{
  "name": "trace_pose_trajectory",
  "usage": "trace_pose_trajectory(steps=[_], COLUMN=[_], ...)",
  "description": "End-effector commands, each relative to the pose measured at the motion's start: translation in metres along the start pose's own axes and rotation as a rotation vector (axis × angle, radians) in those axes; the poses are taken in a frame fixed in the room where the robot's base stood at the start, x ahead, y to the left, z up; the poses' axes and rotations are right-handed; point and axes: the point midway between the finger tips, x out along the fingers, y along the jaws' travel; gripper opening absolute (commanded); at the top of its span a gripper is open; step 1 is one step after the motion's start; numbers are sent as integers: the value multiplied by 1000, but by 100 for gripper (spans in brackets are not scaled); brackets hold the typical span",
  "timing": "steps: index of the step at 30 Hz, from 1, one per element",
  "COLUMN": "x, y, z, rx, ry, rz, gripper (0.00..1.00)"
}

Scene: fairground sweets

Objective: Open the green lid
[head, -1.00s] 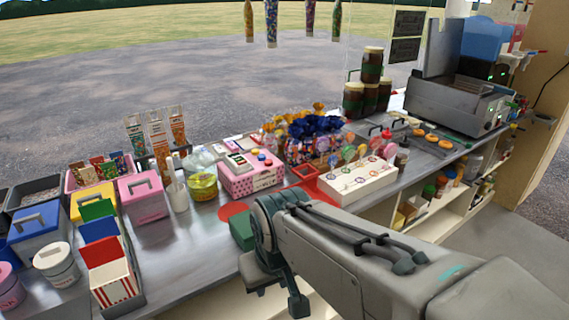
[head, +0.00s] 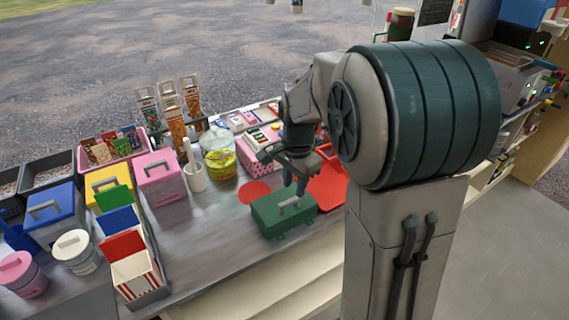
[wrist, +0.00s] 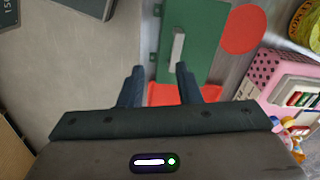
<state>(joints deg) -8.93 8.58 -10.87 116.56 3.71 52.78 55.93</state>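The green lid (head: 270,214) with a grey bar handle (head: 289,203) tops a low box at the counter's front edge, and it looks shut. My gripper (head: 297,188) points down close above the lid, near the handle. In the wrist view the green lid (wrist: 207,45) and its handle (wrist: 178,50) lie just beyond my fingertips. My gripper (wrist: 158,72) is open there, with its two fingers apart and nothing held. The handle is nearer the right finger than the left. Whether a finger touches the lid cannot be told.
A red tray (head: 328,190) lies right of the green box, and a flat red disc (head: 256,192) behind it. A pink dotted box (head: 262,158) stands farther back. Blue (head: 60,205), yellow and pink (head: 160,168) lidded boxes are at left. The counter left of the green box is clear.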

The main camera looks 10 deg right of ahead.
Motion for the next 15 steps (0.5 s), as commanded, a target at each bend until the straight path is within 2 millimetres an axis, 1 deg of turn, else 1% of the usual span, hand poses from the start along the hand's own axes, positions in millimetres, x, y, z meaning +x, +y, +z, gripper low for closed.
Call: trace_pose_trajectory(steps=[1, 3, 6, 11, 15], x=[4, 10, 16, 24, 36], y=[-9, -18, -26, -30, -29], z=[-4, -9, -13, -15, -15], rx=[50, 117, 179, 213, 213], ry=[-2, -1, 2, 3, 3], rz=[15, 29, 41, 47, 47], gripper=[31, 31, 31, 31, 31])
